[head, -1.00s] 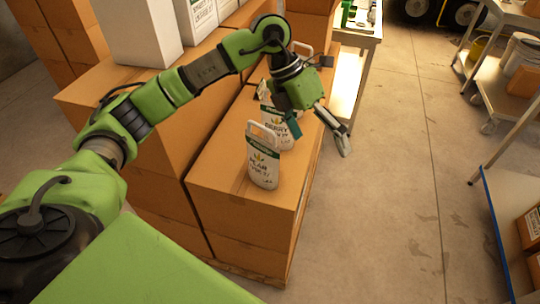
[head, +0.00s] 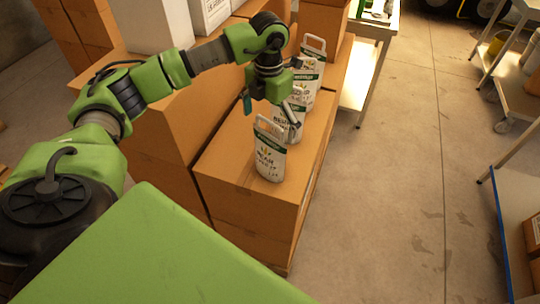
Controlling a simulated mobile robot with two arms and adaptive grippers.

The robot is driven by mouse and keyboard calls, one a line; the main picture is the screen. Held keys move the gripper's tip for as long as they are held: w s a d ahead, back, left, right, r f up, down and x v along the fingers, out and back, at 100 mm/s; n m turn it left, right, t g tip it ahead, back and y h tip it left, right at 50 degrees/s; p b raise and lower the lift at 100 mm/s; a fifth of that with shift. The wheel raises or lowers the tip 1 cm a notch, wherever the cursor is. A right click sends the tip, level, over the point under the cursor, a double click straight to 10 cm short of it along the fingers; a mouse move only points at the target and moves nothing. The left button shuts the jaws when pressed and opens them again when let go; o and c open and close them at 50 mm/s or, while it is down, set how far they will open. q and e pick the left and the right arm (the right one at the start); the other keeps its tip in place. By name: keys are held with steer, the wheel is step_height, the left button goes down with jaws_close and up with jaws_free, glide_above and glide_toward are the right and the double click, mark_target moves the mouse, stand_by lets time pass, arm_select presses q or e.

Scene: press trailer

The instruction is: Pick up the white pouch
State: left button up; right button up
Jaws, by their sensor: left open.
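Several white pouches with green bands and handle tops stand upright in a row on the cardboard boxes. The nearest white pouch (head: 269,160) is in plain view at the front of the row. A second pouch (head: 297,132) is behind it, partly hidden by my gripper. More pouches stand farther back, one with its handle (head: 314,43) showing. My left gripper (head: 273,113) is open, pointing down over the row, just beyond the nearest pouch's top. It appears empty, and I cannot tell whether it touches a pouch. My right gripper is not in view.
The pouches stand on a stack of cardboard boxes (head: 235,190), with higher boxes to the left. A white box (head: 150,25) sits on those. A metal table (head: 378,30) is behind, and shelving carts are at the right. The concrete floor (head: 400,170) between is clear.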

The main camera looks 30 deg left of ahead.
mark_target(270, 134)
arm_select(q)
step_height(270, 134, down, 4)
steer(key=p, duration=0.2)
steer(key=shift+w+f+p, duration=0.1)
steer(key=shift+p, duration=0.3)
steer(key=shift+f, duration=0.35)
steer(key=shift+c, duration=1.2)
steer(key=c, duration=1.9)
steer(key=shift+w+r, duration=0.1)
steer(key=shift+w, duration=0.05)
steer(key=shift+c, duration=0.5)
